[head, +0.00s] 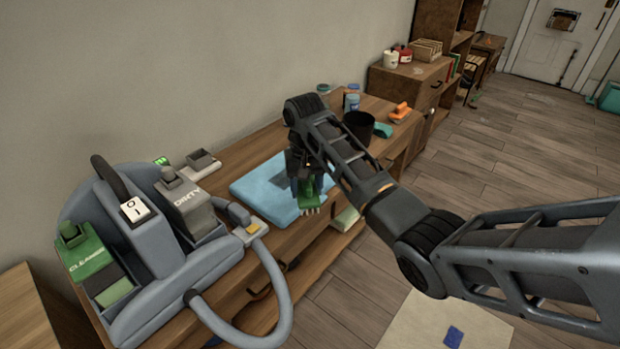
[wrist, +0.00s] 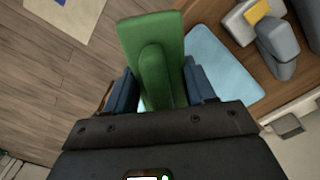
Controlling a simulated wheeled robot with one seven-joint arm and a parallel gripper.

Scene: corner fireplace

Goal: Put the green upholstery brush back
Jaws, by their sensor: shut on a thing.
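The green upholstery brush (head: 310,197) is in my gripper (head: 306,172), with its pale bristles pointing down in the head view. In the wrist view the green brush (wrist: 158,60) sits between the two blue fingertips of my gripper (wrist: 160,90), which are shut on it. The brush is over the front edge of a folded light-blue cloth (head: 262,190) on the wooden cabinet. I cannot tell whether the bristles touch anything. The cloth also shows behind the brush in the wrist view (wrist: 222,65).
A blue-grey cleaning machine (head: 170,265) with a hose and tanks stands at the left of the wooden cabinet (head: 240,285). A black cup (head: 358,127), an orange-handled brush (head: 400,112) and a teal item (head: 382,130) are at the right. Floor space is open at the right.

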